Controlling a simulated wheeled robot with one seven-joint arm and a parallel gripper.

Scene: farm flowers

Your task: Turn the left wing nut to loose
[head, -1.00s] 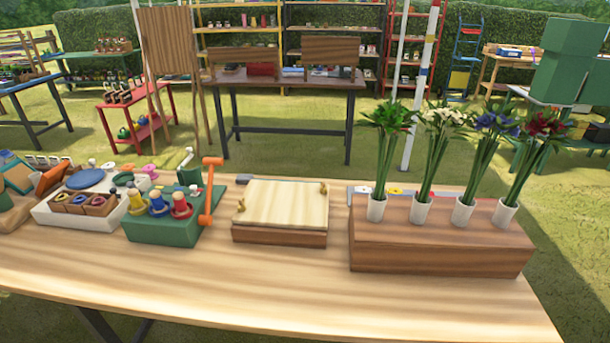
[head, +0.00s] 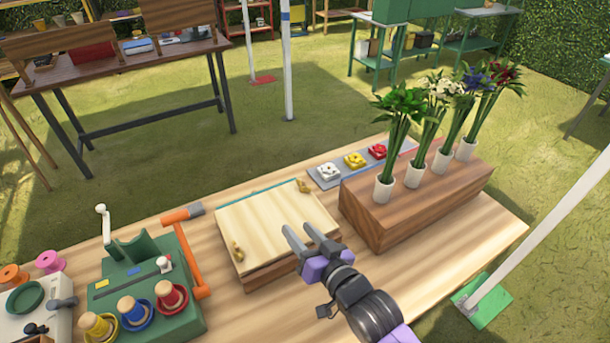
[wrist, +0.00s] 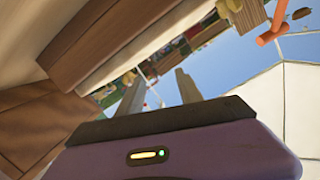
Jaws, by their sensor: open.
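The wooden press (head: 275,225) has a pale top board on a darker base and sits on the table. The left wing nut (head: 237,252) is a small brass piece at the board's left edge. The right wing nut (head: 304,187) is at its far right corner. My gripper (head: 302,238) is open and empty, with its two fingers apart, over the right front part of the press and pointing toward it. In the wrist view my fingers (wrist: 160,92) show apart with nothing between them. The press's edge (wrist: 90,50) seems to show tilted at the upper left there.
A green stand (head: 145,285) with an orange handle (head: 186,245) stands close to the left of the press. A wooden block (head: 415,200) with several flower vases is to the right. A grey strip (head: 330,177) with coloured pieces lies behind. The front right table is bare.

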